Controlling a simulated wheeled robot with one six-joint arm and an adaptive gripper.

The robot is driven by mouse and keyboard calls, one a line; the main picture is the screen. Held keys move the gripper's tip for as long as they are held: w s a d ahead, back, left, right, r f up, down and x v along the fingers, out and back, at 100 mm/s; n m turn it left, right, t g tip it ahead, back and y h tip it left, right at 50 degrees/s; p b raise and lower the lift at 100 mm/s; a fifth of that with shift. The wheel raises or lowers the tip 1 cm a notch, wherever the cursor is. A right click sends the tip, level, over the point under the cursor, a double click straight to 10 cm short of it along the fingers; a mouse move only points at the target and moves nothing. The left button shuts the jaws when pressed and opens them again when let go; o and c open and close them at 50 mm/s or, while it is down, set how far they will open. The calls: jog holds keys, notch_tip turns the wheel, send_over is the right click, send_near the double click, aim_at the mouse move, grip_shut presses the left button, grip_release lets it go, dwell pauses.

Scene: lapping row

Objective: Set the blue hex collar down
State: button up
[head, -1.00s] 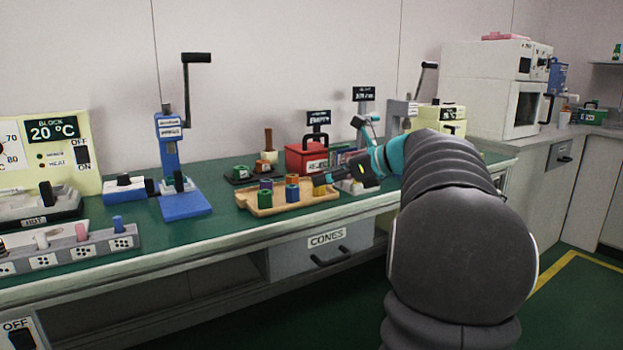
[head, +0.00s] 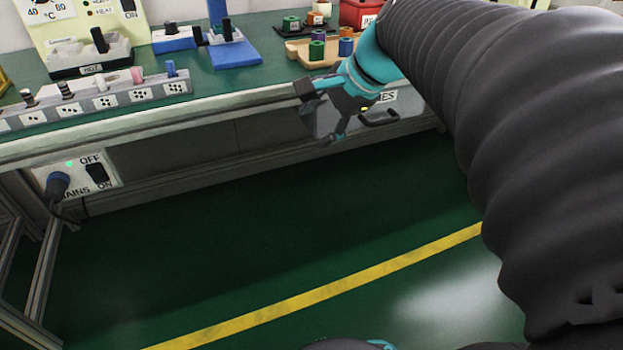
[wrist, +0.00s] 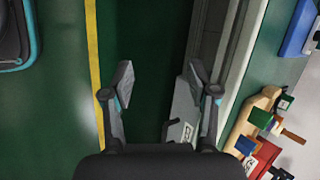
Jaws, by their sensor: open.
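The blue hex collar (head: 346,47) stands in the wooden tray (head: 299,56) on the green bench, at the tray's front right. A green collar (head: 316,50) stands to its left, with purple (head: 319,35) and orange (head: 346,33) collars behind. The collar looks blue in the wrist view too (wrist: 245,146), near the tray's lower end. My gripper (head: 318,113) is open and empty. It hangs in front of the bench edge, clear of the tray. In the wrist view its fingers (wrist: 160,90) are apart with only floor and bench front between them.
A dark board with green and orange collars (head: 291,23) lies behind the tray. A red box (head: 357,14) stands right of it. A blue-based press (head: 235,54) and a grey rack (head: 100,103) stand to the left. The floor in front is clear.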

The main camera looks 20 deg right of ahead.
jog(key=s+a+f+n+h, duration=0.4)
jog(key=s+f+n, duration=0.6)
jog(key=s+n, duration=0.4)
jog(key=shift+s+f+n, duration=0.2)
jog(key=shift+f+n, duration=0.05)
jog(key=shift+n, duration=0.15)
notch_tip(320, 180, up, 3)
jog(key=p, duration=0.2)
jog(key=shift+p, duration=0.4)
